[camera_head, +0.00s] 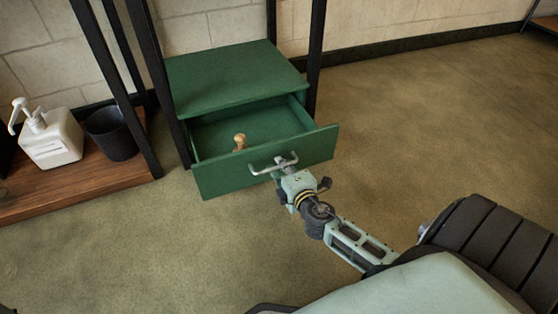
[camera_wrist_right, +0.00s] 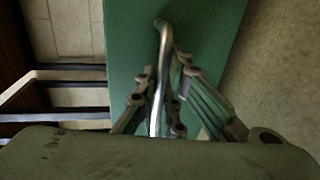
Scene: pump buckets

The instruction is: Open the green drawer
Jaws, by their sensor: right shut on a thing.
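The green drawer (camera_head: 222,176) is pulled out of its green cabinet (camera_head: 230,78), so its inside shows in the head view. A silver bar handle (camera_head: 273,164) is fixed across its front. My right gripper (camera_head: 286,168) is at the handle. In the right wrist view the fingers (camera_wrist_right: 160,105) are shut around the handle (camera_wrist_right: 163,45), with the green drawer front (camera_wrist_right: 130,60) behind. A small light-brown wooden object (camera_head: 240,142) is inside the drawer. My left gripper is not in view.
A wooden shelf (camera_head: 100,189) at the left bears a white pump bottle (camera_head: 52,142) and a dark bucket (camera_head: 111,135). Black upright posts (camera_head: 317,50) flank the cabinet. The floor in front and to the right is clear.

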